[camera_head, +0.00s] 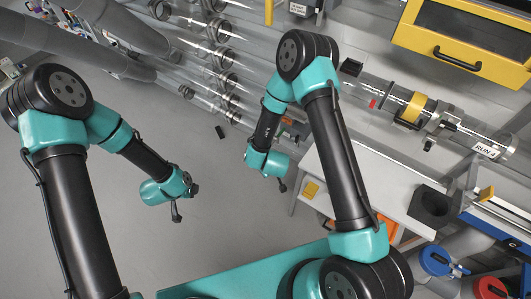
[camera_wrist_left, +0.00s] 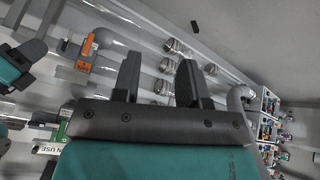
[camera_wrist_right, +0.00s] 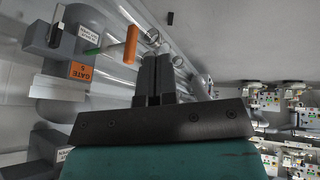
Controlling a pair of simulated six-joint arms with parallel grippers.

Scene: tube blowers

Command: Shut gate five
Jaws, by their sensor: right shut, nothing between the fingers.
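In the right wrist view an orange label reading GATE 5 (camera_wrist_right: 79,71) is fixed to a grey housing (camera_wrist_right: 58,38) on a clear tube. Beside it an orange lever handle (camera_wrist_right: 130,45) sticks out, with a green part at its base. My right gripper (camera_wrist_right: 156,57) is shut and empty; its tips appear just right of and below the orange handle, with no clear contact. In the head view the right gripper (camera_head: 283,187) hangs over the grey floor. My left gripper (camera_wrist_left: 158,62) is open and empty; it also shows in the head view (camera_head: 177,216). Gate five cannot be made out in the head view.
Clear tubes with metal collars (camera_head: 225,58) run across the back. A tube labelled RUN 4 (camera_head: 486,151) lies at right above a white bench (camera_head: 365,180). A small black block (camera_head: 220,132) lies on open grey floor.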

